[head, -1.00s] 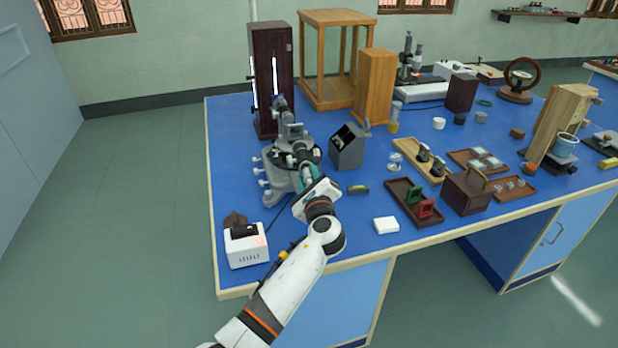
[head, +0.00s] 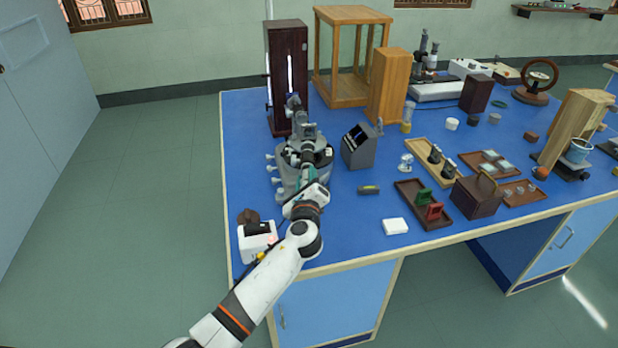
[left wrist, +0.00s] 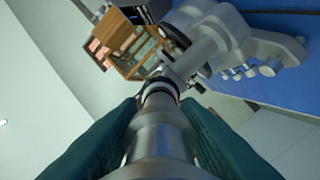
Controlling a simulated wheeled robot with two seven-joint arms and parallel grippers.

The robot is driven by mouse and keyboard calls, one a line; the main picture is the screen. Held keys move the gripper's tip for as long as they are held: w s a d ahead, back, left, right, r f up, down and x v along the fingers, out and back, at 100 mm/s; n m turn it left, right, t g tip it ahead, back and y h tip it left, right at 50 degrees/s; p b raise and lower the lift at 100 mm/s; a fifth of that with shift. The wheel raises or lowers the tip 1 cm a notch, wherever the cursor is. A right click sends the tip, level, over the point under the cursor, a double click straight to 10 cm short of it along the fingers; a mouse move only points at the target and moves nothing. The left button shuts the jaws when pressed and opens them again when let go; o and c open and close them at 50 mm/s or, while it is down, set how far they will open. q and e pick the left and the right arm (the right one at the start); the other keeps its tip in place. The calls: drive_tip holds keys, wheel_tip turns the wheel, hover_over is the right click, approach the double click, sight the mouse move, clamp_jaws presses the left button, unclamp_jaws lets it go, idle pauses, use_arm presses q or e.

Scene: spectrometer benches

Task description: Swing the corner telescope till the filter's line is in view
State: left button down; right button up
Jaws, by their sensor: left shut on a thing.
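The corner spectrometer (head: 290,182), grey with several knobs, stands near the bench's left edge. Its telescope tube (left wrist: 160,128) points toward the front of the bench. My left gripper (head: 309,180) is shut around the tube; in the left wrist view its teal fingers (left wrist: 164,108) lie on both sides of the metal barrel. A grey box with a slanted dark screen (head: 360,147) stands right of the spectrometer; a faint bluish mark shows on the screen, too small to read. I cannot tell which piece is the filter. My right gripper is out of view.
A tall dark lamp housing (head: 287,70) with a bright slit stands behind the spectrometer. A white box (head: 256,242) sits at the front left corner. A tray (head: 421,221) with green and red frames and a white block (head: 395,226) lie to the right.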

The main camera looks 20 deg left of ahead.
use_arm(q)
drive_tip(key=c, duration=1.2)
unclamp_jaws()
drive_tip(key=shift+c, duration=0.2)
drive_tip(key=shift+s, duration=0.1)
drive_tip(key=v, duration=1.1)
drive_tip(key=shift+s+b, duration=0.4)
drive_tip(key=shift+b, duration=0.05)
drive_tip(key=shift+d, duration=0.1)
